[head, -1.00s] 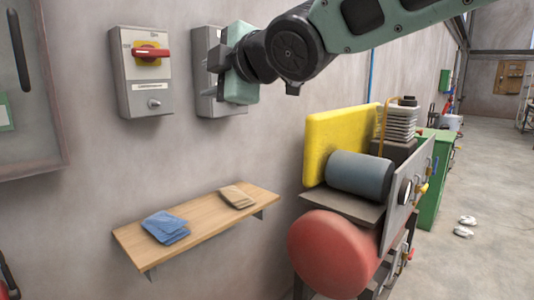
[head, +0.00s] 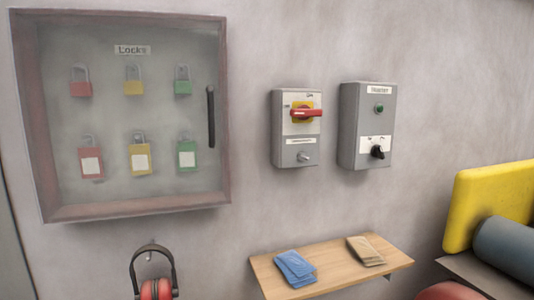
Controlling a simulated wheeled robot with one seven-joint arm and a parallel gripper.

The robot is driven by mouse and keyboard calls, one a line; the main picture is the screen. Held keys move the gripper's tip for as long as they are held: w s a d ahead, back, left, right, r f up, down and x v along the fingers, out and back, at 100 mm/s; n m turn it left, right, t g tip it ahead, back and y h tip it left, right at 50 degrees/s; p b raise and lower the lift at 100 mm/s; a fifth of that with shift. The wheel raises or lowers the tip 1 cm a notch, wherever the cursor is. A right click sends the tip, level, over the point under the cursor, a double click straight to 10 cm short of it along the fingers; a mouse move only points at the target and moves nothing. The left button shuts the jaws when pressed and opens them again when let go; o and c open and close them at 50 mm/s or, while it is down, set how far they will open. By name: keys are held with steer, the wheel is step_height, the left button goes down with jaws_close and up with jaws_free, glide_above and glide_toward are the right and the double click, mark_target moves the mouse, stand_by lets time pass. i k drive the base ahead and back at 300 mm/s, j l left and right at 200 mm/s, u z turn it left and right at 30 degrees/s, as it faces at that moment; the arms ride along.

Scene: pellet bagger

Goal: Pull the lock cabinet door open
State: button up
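The lock cabinet (head: 42,130) hangs on the wall at the left in the head view. Its clear-fronted door (head: 130,212) looks shut, with a dark vertical handle (head: 211,117) near its right edge. Behind the front, several padlocks in red, yellow and green hang in two rows under a "Locks" label (head: 132,49). The lower padlocks carry white tags. My gripper is not in view now, so its place relative to the handle cannot be told.
Two grey switch boxes are on the wall right of the cabinet: one with a red rotary handle (head: 306,113), one with a black knob (head: 377,152). A wooden shelf (head: 325,278) juts out below them. Ear defenders (head: 153,275) hang under the cabinet. Yellow-padded machinery (head: 490,205) stands at right.

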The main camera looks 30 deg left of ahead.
mark_target(209, 90)
steer(key=u, duration=1.95)
